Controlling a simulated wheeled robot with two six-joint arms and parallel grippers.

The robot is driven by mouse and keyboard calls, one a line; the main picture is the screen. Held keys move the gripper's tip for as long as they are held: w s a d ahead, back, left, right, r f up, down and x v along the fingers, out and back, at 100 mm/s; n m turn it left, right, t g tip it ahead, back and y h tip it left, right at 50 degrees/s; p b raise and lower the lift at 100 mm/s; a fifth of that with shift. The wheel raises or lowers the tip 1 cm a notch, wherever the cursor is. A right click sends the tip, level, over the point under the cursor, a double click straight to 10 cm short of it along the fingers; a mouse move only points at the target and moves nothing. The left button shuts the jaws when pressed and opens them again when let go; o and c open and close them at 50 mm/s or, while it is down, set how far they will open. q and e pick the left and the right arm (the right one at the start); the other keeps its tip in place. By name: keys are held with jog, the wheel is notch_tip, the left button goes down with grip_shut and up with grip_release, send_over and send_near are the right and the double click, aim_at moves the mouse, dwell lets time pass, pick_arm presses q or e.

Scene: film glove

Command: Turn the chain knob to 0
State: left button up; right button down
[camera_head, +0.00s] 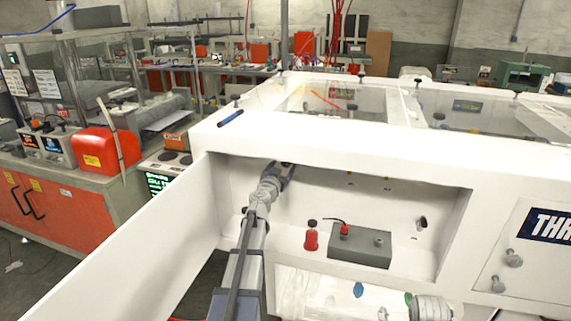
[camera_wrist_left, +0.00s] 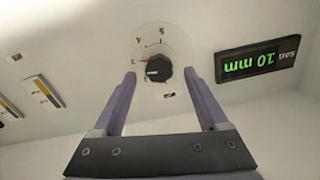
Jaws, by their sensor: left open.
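A black round knob (camera_wrist_left: 157,69) sits on a pale round dial plate (camera_wrist_left: 150,40) on the white panel in the left wrist view. The dial carries small marks and letters that appear upside down; I cannot read its setting surely. My left gripper (camera_wrist_left: 159,75) is open, its two purple-grey fingers on either side of the knob, with gaps showing. In the head view my left gripper (camera_head: 285,172) reaches into the white recess at its upper left wall; the knob is not clear there. My right gripper is not in view.
A display (camera_wrist_left: 257,62) reading 10 mm upside down is right of the knob. An open white door panel (camera_head: 150,245) lies left of my arm.

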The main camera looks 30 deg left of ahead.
aim_at(285, 163)
pick_arm(q)
jog(key=x, duration=0.3)
jog(key=shift+w, duration=0.1)
jog(key=shift+c, duration=0.2)
grip_shut()
dwell(0.3)
